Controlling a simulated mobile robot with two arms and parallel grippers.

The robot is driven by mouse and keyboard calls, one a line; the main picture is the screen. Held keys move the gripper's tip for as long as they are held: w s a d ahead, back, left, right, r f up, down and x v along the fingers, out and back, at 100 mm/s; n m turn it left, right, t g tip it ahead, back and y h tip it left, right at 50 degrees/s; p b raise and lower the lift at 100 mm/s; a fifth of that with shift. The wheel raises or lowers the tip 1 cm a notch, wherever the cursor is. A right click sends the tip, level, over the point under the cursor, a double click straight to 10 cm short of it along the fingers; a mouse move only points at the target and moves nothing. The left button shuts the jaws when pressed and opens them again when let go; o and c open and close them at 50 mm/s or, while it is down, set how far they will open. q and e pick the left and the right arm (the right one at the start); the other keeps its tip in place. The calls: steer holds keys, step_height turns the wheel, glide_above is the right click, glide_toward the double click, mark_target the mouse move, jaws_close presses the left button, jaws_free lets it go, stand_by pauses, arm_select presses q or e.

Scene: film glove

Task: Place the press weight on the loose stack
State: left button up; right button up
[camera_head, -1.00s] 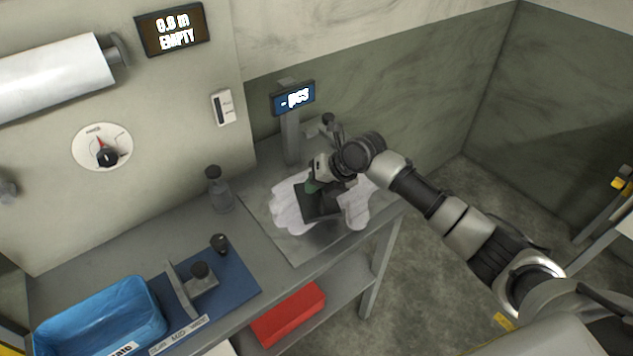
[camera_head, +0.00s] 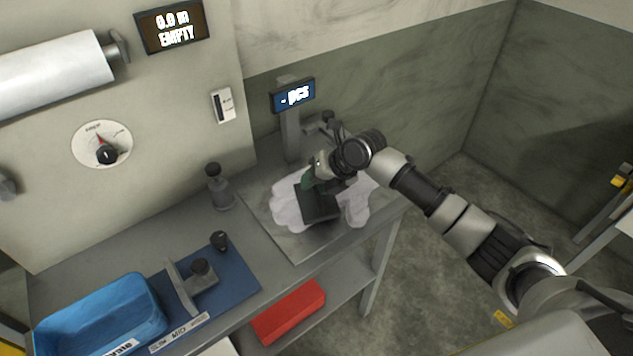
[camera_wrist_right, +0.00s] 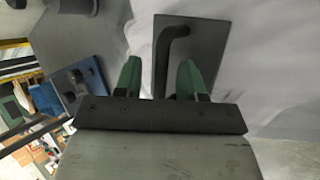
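The press weight (camera_head: 318,203) is a dark square plate with a bar handle. It lies on the loose stack (camera_head: 288,208) of white film gloves, which spreads out on both sides of it. In the wrist view the weight (camera_wrist_right: 215,50) shows with its bent handle, white film (camera_wrist_right: 262,75) around it. My right gripper (camera_head: 322,184) is just above the weight. In the wrist view its green fingers (camera_wrist_right: 160,68) are apart on either side of the handle, with a visible gap. My left gripper is not in view.
The stack is on a grey metal plate (camera_head: 296,250) on the bench. A display post (camera_head: 291,135) stands behind it. A dark-capped grey weight (camera_head: 220,190), a blue mat (camera_head: 235,280) with a fixture, and a blue bin (camera_head: 105,315) are to the left. A red box (camera_head: 288,310) is below.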

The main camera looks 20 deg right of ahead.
steer(key=b+v, duration=0.2)
steer(key=v, duration=1)
